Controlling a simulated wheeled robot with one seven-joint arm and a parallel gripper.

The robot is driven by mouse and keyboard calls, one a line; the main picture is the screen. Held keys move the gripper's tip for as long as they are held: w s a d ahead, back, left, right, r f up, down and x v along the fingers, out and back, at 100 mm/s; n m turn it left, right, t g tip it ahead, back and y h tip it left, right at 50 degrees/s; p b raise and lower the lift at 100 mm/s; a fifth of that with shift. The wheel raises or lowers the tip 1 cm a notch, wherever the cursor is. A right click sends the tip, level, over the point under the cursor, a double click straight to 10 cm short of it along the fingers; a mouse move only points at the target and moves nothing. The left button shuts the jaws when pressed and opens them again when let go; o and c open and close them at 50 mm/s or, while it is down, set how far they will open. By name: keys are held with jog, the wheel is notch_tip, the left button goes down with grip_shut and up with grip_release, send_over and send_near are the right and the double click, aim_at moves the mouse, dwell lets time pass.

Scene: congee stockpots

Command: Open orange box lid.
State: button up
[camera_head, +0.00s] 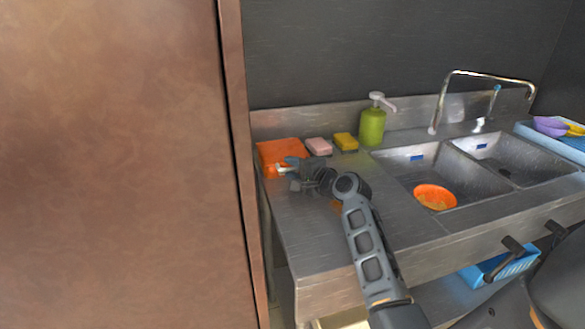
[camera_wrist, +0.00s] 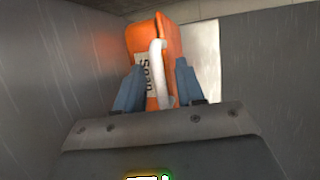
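The orange box (camera_head: 272,150) sits at the back left of the steel counter, and its lid looks closed. In the wrist view the orange box (camera_wrist: 141,36) shows a face with dark lettering that reads like "Soap" and a white bar handle (camera_wrist: 158,72). My gripper (camera_wrist: 160,66) is open, with one blue finger to each side of the handle and a visible gap at both sides. In the head view my gripper (camera_head: 287,166) is at the front of the box, over the counter. Whether the fingertips touch the box I cannot tell.
A pink sponge (camera_head: 318,146), a yellow sponge (camera_head: 345,141) and a green pump bottle (camera_head: 372,127) stand right of the box. A double sink (camera_head: 468,160) holds an orange bowl (camera_head: 434,196). A brown panel (camera_head: 110,160) rises at left. The counter front is clear.

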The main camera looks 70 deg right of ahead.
jog(key=shift+w, duration=0.15)
jog(key=shift+c, duration=0.3)
jog(key=shift+f, duration=0.1)
grip_shut()
